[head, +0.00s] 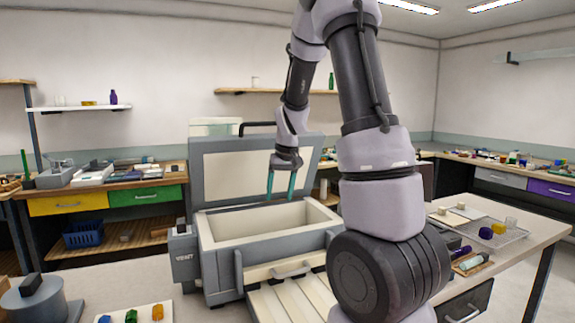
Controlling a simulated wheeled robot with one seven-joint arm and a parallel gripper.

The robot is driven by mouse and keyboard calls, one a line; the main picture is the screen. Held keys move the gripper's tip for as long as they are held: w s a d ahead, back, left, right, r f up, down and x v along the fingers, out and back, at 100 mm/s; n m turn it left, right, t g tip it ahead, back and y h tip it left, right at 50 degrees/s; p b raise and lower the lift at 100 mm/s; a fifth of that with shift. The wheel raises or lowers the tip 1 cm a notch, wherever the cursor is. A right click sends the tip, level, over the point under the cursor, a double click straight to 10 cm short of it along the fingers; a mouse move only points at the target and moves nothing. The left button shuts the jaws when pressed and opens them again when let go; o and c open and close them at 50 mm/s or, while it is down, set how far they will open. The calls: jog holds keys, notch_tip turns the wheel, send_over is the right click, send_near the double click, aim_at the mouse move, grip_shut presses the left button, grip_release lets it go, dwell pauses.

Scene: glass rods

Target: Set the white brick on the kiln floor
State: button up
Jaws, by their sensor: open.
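The kiln (208,232) stands in the middle of the head view with its lid (215,172) raised at the back. Its cream inner walls (262,220) show, but the front wall hides most of its floor. My gripper (280,196) points down over the kiln's opening, with two teal fingers apart and nothing seen between them. I cannot make out a white brick in the kiln. Two small cream blocks (442,211) (461,207) are on the bench at the right; I cannot tell whether either is the white brick.
Coloured glass pieces (131,316) lie at the front left, beside a grey round device (35,301). My arm hides part of the bench right of the kiln.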

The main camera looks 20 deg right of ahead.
jog(key=s+a+r+m+t, duration=0.1)
jog(key=s+a+r+t, duration=0.1)
jog(key=s+r, duration=0.7)
jog(key=s+a+r+m+t+y, duration=0.1)
jog(key=s+a+r+m+t, duration=0.1)
jog(key=s+a+r, duration=0.3)
jog(key=s+r, duration=0.4)
jog(key=s, duration=0.5)
jog(key=shift+s+r+t, duration=0.15)
jog(key=shift+t, duration=0.25)
